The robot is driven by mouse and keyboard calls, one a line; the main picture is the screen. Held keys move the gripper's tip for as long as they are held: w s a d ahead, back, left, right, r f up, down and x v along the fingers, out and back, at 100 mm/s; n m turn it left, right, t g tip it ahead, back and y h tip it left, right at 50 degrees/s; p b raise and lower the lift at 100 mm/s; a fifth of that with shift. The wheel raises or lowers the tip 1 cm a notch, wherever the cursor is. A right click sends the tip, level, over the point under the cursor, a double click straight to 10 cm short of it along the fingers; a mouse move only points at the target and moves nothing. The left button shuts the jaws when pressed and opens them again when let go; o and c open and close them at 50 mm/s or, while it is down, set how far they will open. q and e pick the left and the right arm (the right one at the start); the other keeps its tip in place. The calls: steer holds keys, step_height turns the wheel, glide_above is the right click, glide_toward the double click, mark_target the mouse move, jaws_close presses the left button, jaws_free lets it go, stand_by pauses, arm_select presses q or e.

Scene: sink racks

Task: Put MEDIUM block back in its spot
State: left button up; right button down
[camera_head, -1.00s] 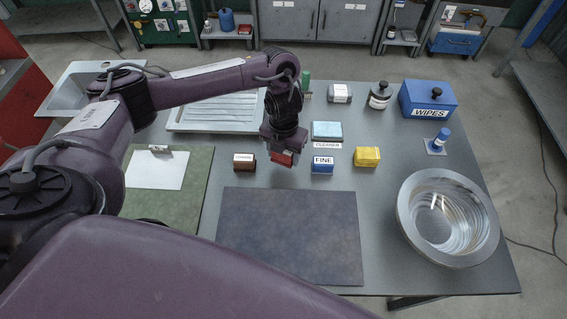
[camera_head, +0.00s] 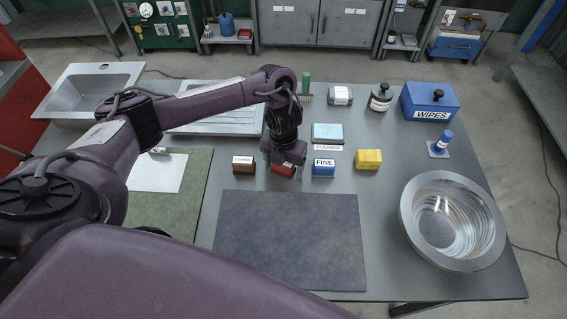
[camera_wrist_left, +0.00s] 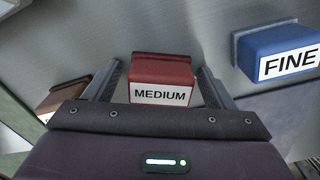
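The red MEDIUM block (camera_head: 284,171) stands on the table between the brown block (camera_head: 243,164) and the blue FINE block (camera_head: 323,168). In the left wrist view the MEDIUM block (camera_wrist_left: 161,78) sits upright with its label facing me. My left gripper (camera_head: 284,164) is over it, pointing down. Its fingers (camera_wrist_left: 160,85) stand on either side of the block with a narrow gap at each side, so it looks open. The FINE block (camera_wrist_left: 280,50) is to the right in the wrist view. My right gripper is not in view.
A yellow block (camera_head: 368,159) stands right of FINE. A light blue sponge (camera_head: 327,132) lies behind FINE. A dark mat (camera_head: 290,240) lies empty in front of the row. A metal bowl (camera_head: 408,222) stands at the right.

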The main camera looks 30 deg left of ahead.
arm_select(q)
steer(key=shift+r, duration=0.1)
steer(key=shift+r+p, duration=0.3)
step_height(320, 180, up, 10)
steer(key=p, duration=0.3)
steer(key=shift+r, duration=0.8)
